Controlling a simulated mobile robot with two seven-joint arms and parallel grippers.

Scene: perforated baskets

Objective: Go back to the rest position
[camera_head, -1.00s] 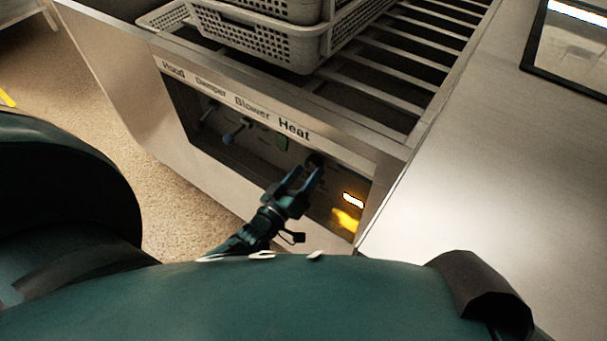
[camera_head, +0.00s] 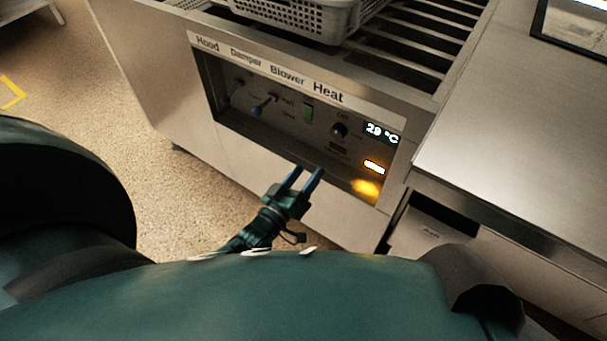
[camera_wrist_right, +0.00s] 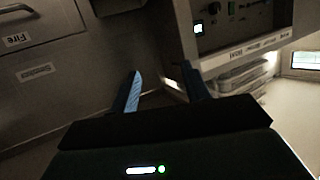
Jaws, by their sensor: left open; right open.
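My left gripper (camera_head: 309,171) is open and empty in the head view. Its two blue-tipped fingers point up toward the control panel (camera_head: 270,140). The fingertips appear below the dark Heat knob (camera_head: 338,130) and apart from it. My right gripper (camera_wrist_right: 162,80) is open and empty in its wrist view, its blue fingers spread apart. It does not show clearly in the head view. The panel's display (camera_head: 381,131) reads 29 °C, and it shows as a small lit square (camera_wrist_right: 198,29) in the right wrist view.
The panel also has a blue-tipped Damper lever (camera_head: 262,107) and a green Blower switch (camera_head: 308,112). A perforated basket (camera_head: 300,18) sits on the slatted top above. A steel counter (camera_head: 510,140) is at right. Open floor (camera_head: 75,85) lies at left. Drawers (camera_wrist_right: 75,70) show in the right wrist view.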

